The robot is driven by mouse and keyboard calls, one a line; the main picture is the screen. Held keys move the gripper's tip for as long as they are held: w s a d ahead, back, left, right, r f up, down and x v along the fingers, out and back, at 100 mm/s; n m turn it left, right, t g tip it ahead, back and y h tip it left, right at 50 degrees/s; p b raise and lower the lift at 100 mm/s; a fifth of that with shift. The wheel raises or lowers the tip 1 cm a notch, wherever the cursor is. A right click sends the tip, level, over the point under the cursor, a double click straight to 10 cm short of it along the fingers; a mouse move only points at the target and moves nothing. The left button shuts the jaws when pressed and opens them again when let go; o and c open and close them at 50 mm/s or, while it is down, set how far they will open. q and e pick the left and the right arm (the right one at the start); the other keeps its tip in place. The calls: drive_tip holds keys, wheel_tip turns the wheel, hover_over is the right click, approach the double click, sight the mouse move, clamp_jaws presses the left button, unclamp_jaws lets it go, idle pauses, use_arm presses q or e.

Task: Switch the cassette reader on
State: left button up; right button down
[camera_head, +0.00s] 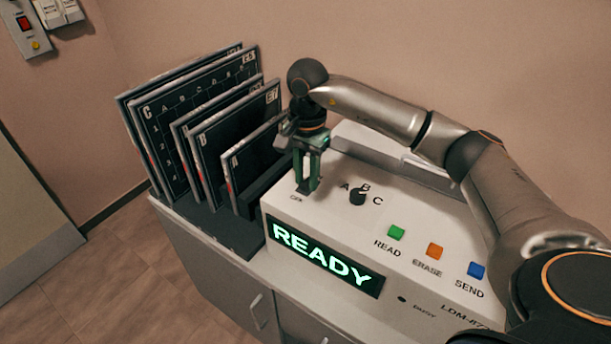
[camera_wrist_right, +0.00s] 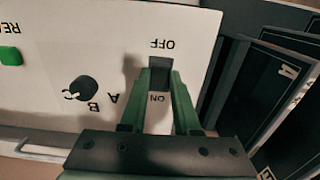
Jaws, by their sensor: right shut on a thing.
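The cassette reader (camera_head: 300,207) is a white console on a cabinet. Its front display (camera_head: 325,262) is lit and reads READY in pale green letters. The power switch (camera_wrist_right: 160,72) is a dark rocker on the reader's top, between the printed labels OFF and ON. My right gripper (camera_head: 307,188) points down at the switch. In the right wrist view its green fingers (camera_wrist_right: 159,88) are shut on the switch, one on each side. They partly cover the switch and the ON side. My left gripper is out of view.
A black dial (camera_head: 358,196) marked A, B, C sits right of the switch. Green READ (camera_head: 397,232), orange ERASE (camera_head: 435,250) and blue SEND (camera_head: 476,270) buttons follow. A rack of several dark lettered cassettes (camera_head: 207,146) stands close on the left. My right arm passes over the reader's back.

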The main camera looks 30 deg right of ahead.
sight(307, 184)
drive_tip(key=c, duration=0.6)
unclamp_jaws()
drive_tip(key=shift+c, duration=0.2)
wheel_tip(307, 184, up, 12)
drive_tip(key=shift+r, duration=0.25)
drive_tip(key=shift+s+f, duration=0.1)
